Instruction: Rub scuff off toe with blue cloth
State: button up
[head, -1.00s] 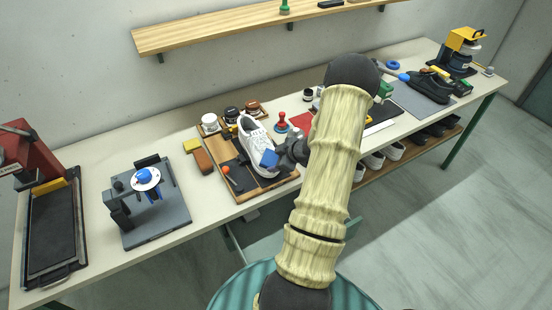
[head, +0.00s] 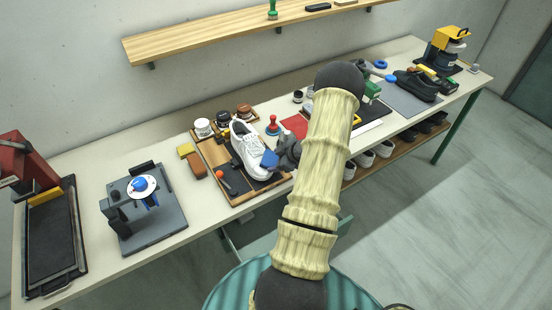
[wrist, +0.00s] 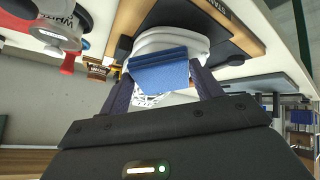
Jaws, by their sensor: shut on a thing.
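A white lace-up shoe (head: 247,146) stands on a dark pad on the wooden tray (head: 236,199), its toe end pointing toward the front edge. It also shows in the wrist view (wrist: 172,38), upside down behind the cloth. My gripper (head: 277,158) is at the right side of the shoe near the toe. It is shut on a folded blue cloth (head: 268,160); the wrist view shows the cloth (wrist: 158,70) between the two dark fingers. The cloth appears against or very close to the shoe; exact contact is unclear. No scuff can be made out.
Small jars (head: 203,127) stand behind the shoe, and a red-handled stamp (head: 272,126) stands to its right. A press with a blue knob (head: 143,187) stands further left.

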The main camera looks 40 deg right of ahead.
aim_at(266, 164)
jog(key=shift+a, duration=0.1)
jog(key=shift+w+a+f+b, duration=0.1)
jog(key=shift+w+a+b, duration=0.15)
jog(key=shift+a+b, duration=0.45)
jog(key=shift+w+a, duration=0.1)
jog(key=shift+a, duration=0.7)
jog(key=shift+a, duration=0.1)
jog(key=shift+w+a+b, duration=0.2)
jog(key=shift+a+b, duration=0.35)
jog(key=shift+a, duration=0.2)
jog(key=shift+w+a+b, duration=0.2)
jog(key=shift+a+b, duration=0.3)
jog(key=shift+a, duration=0.2)
jog(key=shift+s+r+p, duration=0.25)
jog(key=shift+r+p, duration=0.4)
jog(key=shift+r, duration=0.3)
jog(key=shift+s+a+r+p, duration=0.1)
jog(key=shift+s+r+p, duration=0.2)
jog(key=shift+r+p, duration=0.3)
jog(key=shift+s+a+r+p, duration=0.1)
jog(key=shift+s+r+p, duration=0.3)
jog(key=shift+r, duration=0.35)
jog(key=shift+s+r+p, duration=0.25)
jog(key=shift+r+p, duration=0.3)
jog(key=shift+r, duration=0.1)
